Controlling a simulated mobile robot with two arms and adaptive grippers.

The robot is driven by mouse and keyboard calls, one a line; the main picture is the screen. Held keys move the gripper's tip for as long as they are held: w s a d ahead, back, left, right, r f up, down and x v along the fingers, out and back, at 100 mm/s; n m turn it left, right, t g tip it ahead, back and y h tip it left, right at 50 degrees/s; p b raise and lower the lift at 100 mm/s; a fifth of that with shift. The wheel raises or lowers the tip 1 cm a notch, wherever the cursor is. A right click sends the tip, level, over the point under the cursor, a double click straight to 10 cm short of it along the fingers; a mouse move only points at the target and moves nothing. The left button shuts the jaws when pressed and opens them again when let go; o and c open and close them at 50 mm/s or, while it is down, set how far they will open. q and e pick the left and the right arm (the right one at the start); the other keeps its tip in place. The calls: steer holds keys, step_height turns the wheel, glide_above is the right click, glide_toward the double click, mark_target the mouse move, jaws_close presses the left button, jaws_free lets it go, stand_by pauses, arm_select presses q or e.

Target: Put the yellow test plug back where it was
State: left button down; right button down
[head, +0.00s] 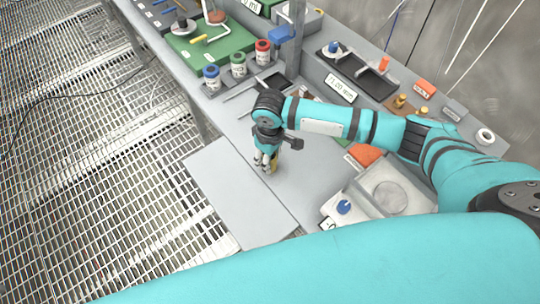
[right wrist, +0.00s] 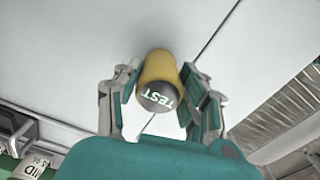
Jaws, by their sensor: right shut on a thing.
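The yellow test plug (right wrist: 158,68) is in the right wrist view, with a dark round end marked TEST facing the camera. My right gripper (right wrist: 160,88) has one finger on each side of it and is shut on it. In the head view my right gripper (head: 266,163) points down over the grey bench, with a bit of the yellow plug (head: 274,168) showing at its fingertips. I cannot tell whether the plug touches the surface below. My left gripper is not in view.
A bare grey panel (head: 235,198) lies at the bench's front edge. A grey box with a blue knob (head: 344,207) and an orange piece (head: 364,154) are to the right. Grating floor is left.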

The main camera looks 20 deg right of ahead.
steer(key=shift+f, duration=0.2)
steer(key=c, duration=0.7)
jaws_free()
steer(key=shift+c, duration=0.2)
